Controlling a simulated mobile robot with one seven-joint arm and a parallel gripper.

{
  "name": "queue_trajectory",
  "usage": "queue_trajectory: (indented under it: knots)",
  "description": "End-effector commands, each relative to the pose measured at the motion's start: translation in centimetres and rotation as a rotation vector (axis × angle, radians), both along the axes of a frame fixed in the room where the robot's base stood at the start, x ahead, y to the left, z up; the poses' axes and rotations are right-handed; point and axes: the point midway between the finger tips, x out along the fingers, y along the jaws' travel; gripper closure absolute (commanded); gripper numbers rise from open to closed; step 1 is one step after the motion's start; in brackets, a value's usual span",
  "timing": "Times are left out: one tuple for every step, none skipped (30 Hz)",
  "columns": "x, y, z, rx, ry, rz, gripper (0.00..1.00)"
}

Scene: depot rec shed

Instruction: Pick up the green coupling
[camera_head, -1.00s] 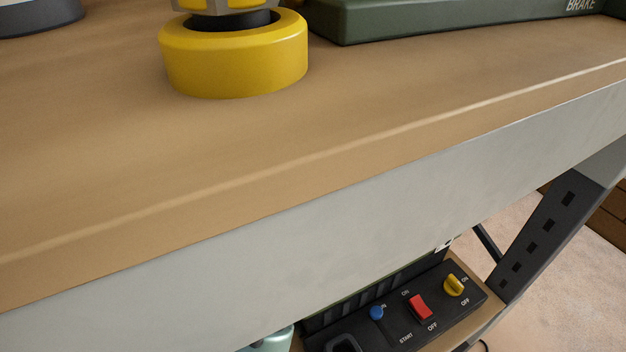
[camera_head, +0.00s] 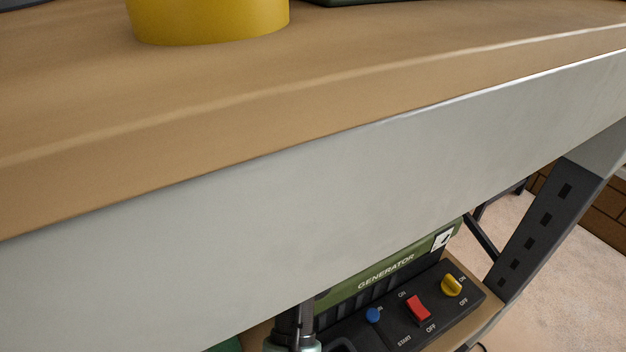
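I cannot make out a green coupling for certain. A dark green edge (camera_head: 226,345) shows at the bottom of the picture, under the bench, cut off by the frame; I cannot tell what it belongs to. Beside it a grey upright metal part (camera_head: 296,324) stands with pale teal at its foot, also cut off.
A workbench (camera_head: 330,85) with a wooden top and a grey front apron (camera_head: 300,190) crosses the picture. A yellow round object (camera_head: 208,18) stands on it. Below, a green generator (camera_head: 385,272) with a black switch panel sits on a shelf beside a dark slotted leg (camera_head: 545,225).

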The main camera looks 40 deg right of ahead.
Motion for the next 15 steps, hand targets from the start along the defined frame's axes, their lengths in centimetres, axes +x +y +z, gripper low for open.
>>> queue_trajectory:
  knots:
    - [0.05,-0.02,-0.11,0.0,0.0,0.0,0.07]
    - [0.07,-0.03,-0.15,0.0,-0.001,0.0,0.07]
    - [0.08,-0.04,-0.16,0.0,-0.002,0.001,0.07]
    - [0.08,-0.04,-0.16,0.0,-0.002,0.001,0.07]
    - [0.07,-0.05,-0.16,0.0,-0.002,0.001,0.07]
    - [0.08,-0.04,-0.15,0.0,-0.002,0.001,0.07]
    - [0.07,-0.04,-0.15,-0.001,-0.002,0.0,0.09]
    - [0.07,-0.04,-0.15,-0.001,-0.002,0.0,0.14]
    - [0.07,-0.04,-0.14,-0.001,-0.002,0.0,0.21]
    - [0.07,-0.04,-0.14,-0.001,-0.002,0.0,0.27]
    - [0.07,-0.04,-0.13,-0.001,-0.002,0.0,0.32]
    - [0.07,-0.04,-0.13,-0.001,-0.002,0.0,0.39]
    - [0.06,-0.04,-0.12,-0.001,-0.002,0.0,0.45]
    - [0.06,-0.03,-0.12,-0.001,-0.002,0.0,0.5]
    - [0.06,-0.04,-0.12,-0.001,-0.002,0.0,0.57]
